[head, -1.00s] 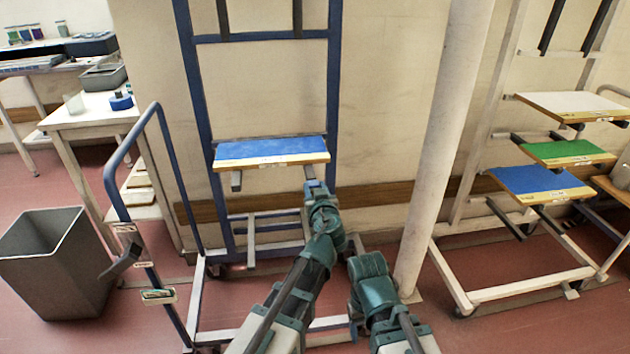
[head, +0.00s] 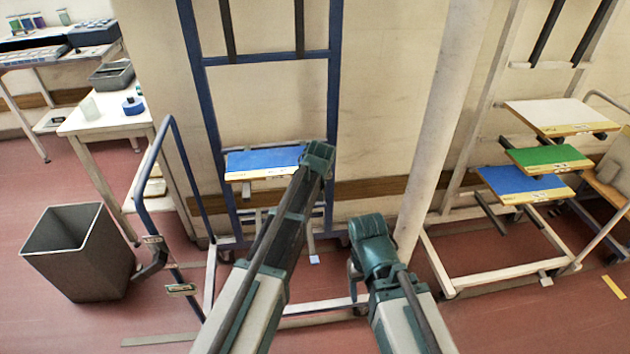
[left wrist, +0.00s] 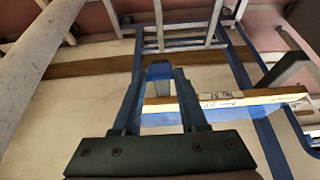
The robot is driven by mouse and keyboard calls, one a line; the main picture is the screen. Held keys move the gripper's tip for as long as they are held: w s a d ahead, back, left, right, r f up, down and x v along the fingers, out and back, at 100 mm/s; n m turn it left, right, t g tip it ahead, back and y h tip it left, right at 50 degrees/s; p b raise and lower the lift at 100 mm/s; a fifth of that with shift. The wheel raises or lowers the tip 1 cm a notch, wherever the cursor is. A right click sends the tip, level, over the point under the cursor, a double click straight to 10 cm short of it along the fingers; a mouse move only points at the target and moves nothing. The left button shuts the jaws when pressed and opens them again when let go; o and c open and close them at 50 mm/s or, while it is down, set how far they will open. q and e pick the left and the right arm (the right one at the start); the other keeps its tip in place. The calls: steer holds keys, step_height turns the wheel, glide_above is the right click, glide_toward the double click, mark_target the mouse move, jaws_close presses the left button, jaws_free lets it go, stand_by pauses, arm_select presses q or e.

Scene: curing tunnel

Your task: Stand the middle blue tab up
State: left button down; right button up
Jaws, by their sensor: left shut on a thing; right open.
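The blue rack (head: 203,110) stands against the wall with a blue board (head: 262,161) with a wooden front edge on its lower arms. In the left wrist view my left gripper (left wrist: 160,76) is shut on a small blue tab (left wrist: 160,70), close to the board's edge (left wrist: 225,99). The tab's tilt is hard to tell. In the head view my left wrist hides its fingers and the tab, at the board's right end. My right gripper (head: 355,284) is open and empty, low in front of the rack, its fingers mostly hidden by its own wrist.
A pale round pillar (head: 440,130) stands right of the blue rack. Beyond it a white rack (head: 445,262) holds white, green and blue boards. A grey bin (head: 85,262) and a blue push handle (head: 172,135) are on the left, with a white table (head: 95,123) behind.

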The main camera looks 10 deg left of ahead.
arm_select(q)
steer(key=shift+w+a+r+g+h+p, duration=0.1)
steer(key=shift+w+r+g+h+p, duration=0.1)
steer(key=shift+w+g+p, duration=0.3)
steer(key=shift+w+a+r+g+h+p, duration=0.1)
steer(key=shift+w+g+h+p, duration=0.2)
steer(key=shift+g, duration=0.4)
steer(key=shift+w+a+f+g, duration=0.1)
steer(key=shift+w+g, duration=0.2)
steer(key=shift+g, duration=0.8)
arm_select(e)
steer(key=shift+r, duration=1.35)
arm_select(q)
steer(key=shift+g+h, duration=0.3)
steer(key=shift+c, duration=2.2)
jaws_free()
steer(key=shift+p, duration=0.3)
arm_select(e)
steer(key=shift+r, duration=0.15)
arm_select(q)
step_height(320, 180, up, 14)
steer(key=p, duration=1.3)
steer(key=shift+w, duration=0.15)
arm_select(e)
step_height(320, 180, up, 14)
steer(key=shift+f, duration=0.25)
